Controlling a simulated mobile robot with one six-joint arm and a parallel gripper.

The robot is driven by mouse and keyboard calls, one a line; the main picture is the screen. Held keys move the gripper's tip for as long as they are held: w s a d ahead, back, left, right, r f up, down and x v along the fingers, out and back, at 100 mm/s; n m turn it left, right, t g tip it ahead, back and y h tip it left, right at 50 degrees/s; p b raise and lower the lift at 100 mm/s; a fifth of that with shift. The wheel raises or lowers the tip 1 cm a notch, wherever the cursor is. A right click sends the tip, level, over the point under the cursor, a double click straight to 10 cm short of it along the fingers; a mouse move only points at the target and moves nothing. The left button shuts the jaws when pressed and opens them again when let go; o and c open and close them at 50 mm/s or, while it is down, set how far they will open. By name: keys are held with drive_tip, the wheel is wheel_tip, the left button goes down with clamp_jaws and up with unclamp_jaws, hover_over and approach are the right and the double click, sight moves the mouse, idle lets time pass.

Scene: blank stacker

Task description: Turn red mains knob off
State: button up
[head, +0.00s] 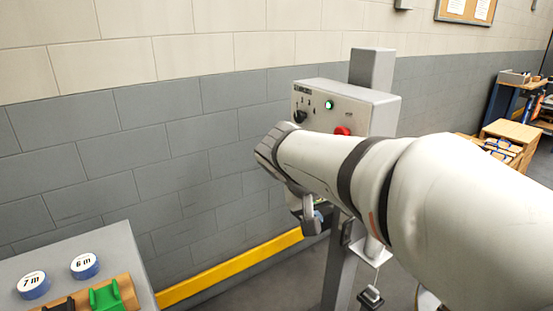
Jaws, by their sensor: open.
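A grey control box (370,112) is mounted on an upright post, with a lit green lamp (329,105) on its face. The red knob (342,131) shows at the lower right of the face, partly hidden behind my arm. Its exact turn position cannot be read. A black knob (300,117) sits at the face's left. My gripper (306,217) is below the box, partly hidden by my own arm. It is open, apart from the red knob, and appears empty.
A grey bench (110,243) at lower left holds blue-and-white discs labelled 7 m (32,285) and 6 m (84,266), and a green part (106,296). A wooden crate (508,134) and a blue workbench (510,92) stand at right. A block wall runs behind.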

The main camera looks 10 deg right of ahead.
drive_tip(key=w+r+m+t+h+b, duration=0.3)
drive_tip(key=w+r+m+h+b, duration=0.6)
drive_tip(key=w+b, duration=0.35)
drive_tip(key=w+d+h, duration=0.1)
drive_tip(key=w+d, duration=0.2)
drive_tip(key=d, duration=0.4)
drive_tip(key=shift+d+f, duration=0.15)
drive_tip(key=shift+f, duration=0.05)
drive_tip(key=shift+w, duration=0.1)
drive_tip(key=shift+c, duration=0.5)
